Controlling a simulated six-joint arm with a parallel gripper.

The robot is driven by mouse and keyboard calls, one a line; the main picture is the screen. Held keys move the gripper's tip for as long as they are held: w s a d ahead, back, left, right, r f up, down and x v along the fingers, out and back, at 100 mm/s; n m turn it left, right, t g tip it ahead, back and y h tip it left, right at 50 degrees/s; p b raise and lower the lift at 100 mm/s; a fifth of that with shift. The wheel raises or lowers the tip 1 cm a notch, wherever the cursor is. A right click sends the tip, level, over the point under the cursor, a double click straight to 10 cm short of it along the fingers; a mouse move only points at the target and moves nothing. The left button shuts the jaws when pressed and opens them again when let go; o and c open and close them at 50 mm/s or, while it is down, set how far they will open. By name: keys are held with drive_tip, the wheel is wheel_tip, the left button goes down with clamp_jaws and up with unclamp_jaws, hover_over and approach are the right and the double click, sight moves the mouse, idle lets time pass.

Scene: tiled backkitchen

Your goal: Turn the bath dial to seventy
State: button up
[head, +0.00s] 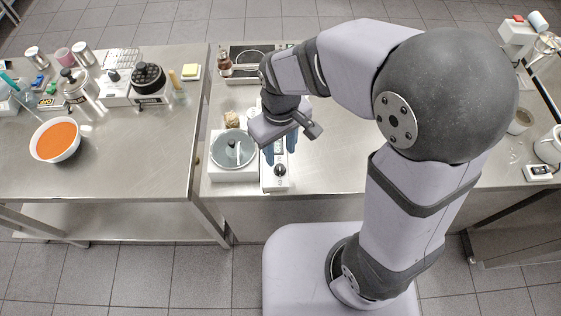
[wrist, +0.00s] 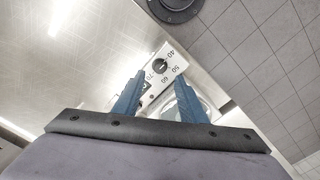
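The bath dial is a small black knob (head: 279,170) at the front end of a narrow white panel (head: 277,184). In the wrist view, the dial (wrist: 160,65) has a pale line on its face and numbers from 40 to 70 around one side. The pointer is too small for me to read its setting surely. My gripper (head: 280,156) has two blue fingers spread apart with nothing between them. In the wrist view, the gripper (wrist: 158,82) points towards the panel, and the dial shows just beyond the fingertips, apart from both.
A white unit with a round glassy lid (head: 233,149) stands directly left of the panel. A small tan item (head: 231,119) is behind it. The left counter holds an orange-filled bowl (head: 55,140) and several appliances. Bare steel lies left of the dial in the wrist view.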

sight(280, 167)
drive_tip(key=shift+f, duration=0.15)
drive_tip(key=shift+f+p, duration=0.7)
drive_tip(key=shift+f, duration=2.8)
clamp_jaws()
